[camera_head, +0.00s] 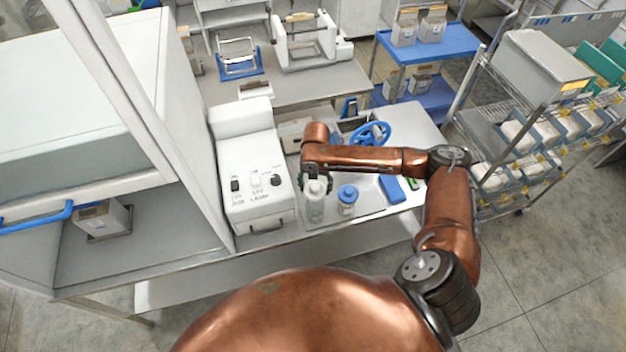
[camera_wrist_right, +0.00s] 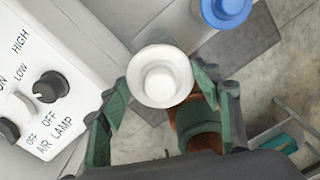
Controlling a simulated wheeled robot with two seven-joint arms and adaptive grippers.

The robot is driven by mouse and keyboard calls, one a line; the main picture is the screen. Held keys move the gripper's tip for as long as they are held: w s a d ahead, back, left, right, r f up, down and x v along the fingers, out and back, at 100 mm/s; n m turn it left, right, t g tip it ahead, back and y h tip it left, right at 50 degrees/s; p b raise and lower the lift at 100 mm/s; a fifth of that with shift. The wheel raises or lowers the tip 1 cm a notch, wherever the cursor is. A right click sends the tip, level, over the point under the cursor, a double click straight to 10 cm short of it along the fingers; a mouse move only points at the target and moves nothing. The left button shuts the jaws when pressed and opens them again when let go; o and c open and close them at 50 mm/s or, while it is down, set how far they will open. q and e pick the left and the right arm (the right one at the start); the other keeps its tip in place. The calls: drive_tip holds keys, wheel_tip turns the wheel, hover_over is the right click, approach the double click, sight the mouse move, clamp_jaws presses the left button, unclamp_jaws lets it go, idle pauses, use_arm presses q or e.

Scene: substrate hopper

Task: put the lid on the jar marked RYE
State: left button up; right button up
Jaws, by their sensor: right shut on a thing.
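A pale, clear jar (camera_head: 315,209) stands upright near the front of the bench, right of the white control box. A white round lid (camera_head: 315,187) with a knob shows at its top. My right gripper (camera_head: 315,177) comes down over it from behind. In the right wrist view, the green fingers of the right gripper (camera_wrist_right: 160,98) are on either side of the white lid (camera_wrist_right: 158,77), shut on it. I cannot tell whether the lid sits fully on the jar. No RYE marking is legible. My left gripper is not in view.
A blue-capped jar (camera_head: 347,199) stands close to the right. The white control box (camera_head: 250,180) with knobs is close to the left. A blue handwheel (camera_head: 371,134) and a blue flat item (camera_head: 391,189) lie beyond. A wire rack (camera_head: 490,150) stands at right.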

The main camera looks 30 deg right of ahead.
drive_tip(key=shift+s+f+b, duration=0.1)
drive_tip(key=shift+f+b, duration=0.45)
drive_tip(key=shift+b, duration=0.05)
drive_tip(key=shift+d+f+b, duration=0.1)
drive_tip(key=shift+f+b, duration=0.15)
drive_tip(key=shift+b, duration=0.1)
wheel_tip(320, 180, down, 4)
drive_tip(key=b, duration=0.4)
drive_tip(key=shift+r, duration=0.15)
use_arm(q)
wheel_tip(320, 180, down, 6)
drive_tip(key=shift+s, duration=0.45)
use_arm(e)
drive_tip(key=shift+f, duration=0.9)
use_arm(q)
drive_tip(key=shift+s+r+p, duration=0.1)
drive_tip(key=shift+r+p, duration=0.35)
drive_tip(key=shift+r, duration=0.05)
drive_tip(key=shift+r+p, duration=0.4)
drive_tip(key=shift+p, duration=0.05)
use_arm(e)
drive_tip(key=shift+f, duration=0.65)
drive_tip(key=o, duration=0.9)
